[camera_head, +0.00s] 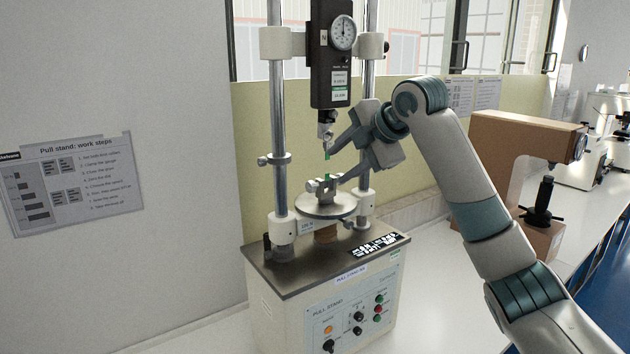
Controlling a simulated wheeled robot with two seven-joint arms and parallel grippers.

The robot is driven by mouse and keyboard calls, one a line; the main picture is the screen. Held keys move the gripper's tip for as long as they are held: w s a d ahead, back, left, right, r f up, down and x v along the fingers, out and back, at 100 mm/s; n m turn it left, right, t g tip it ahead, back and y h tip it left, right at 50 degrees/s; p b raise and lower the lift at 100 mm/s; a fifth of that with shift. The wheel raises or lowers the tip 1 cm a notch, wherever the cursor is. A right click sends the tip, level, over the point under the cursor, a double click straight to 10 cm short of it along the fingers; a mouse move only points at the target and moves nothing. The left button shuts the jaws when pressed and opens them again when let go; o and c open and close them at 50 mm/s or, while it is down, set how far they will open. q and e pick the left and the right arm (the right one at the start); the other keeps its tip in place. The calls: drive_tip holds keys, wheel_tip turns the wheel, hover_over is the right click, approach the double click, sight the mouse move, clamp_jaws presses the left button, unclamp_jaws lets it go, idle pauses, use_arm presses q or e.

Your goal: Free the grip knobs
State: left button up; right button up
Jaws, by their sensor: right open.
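The pull stand (320,310) stands on the bench with a force gauge (331,85) hanging between two steel columns. Below the gauge is the upper grip (326,118), with a thin green strip (327,152) under it. The lower grip (326,188) sits on a round metal plate (322,206). The grip knobs are too small to make out clearly. My right gripper (336,166) is open, coming in from the right, with one finger above the other beside the strip, between the two grips. Whether a finger touches anything cannot be told. My left gripper is out of view.
The stand's front panel has knobs and coloured buttons (378,308). A brown tester (515,140) stands on the bench to the right, behind my right arm. A work-steps sheet (75,180) hangs on the left wall. Bare bench (440,290) lies right of the stand.

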sight(314, 185)
drive_tip(key=p+x, duration=0.6)
drive_tip(key=x, duration=0.6)
drive_tip(key=shift+w+a+f, duration=0.15)
drive_tip(key=shift+w+a, duration=0.05)
drive_tip(key=shift+w, duration=0.05)
drive_tip(key=shift+w+a+f, duration=0.25)
drive_tip(key=shift+w+f, duration=0.15)
drive_tip(key=shift+f, duration=0.1)
drive_tip(key=c, duration=1)
drive_tip(key=shift+c, duration=0.2)
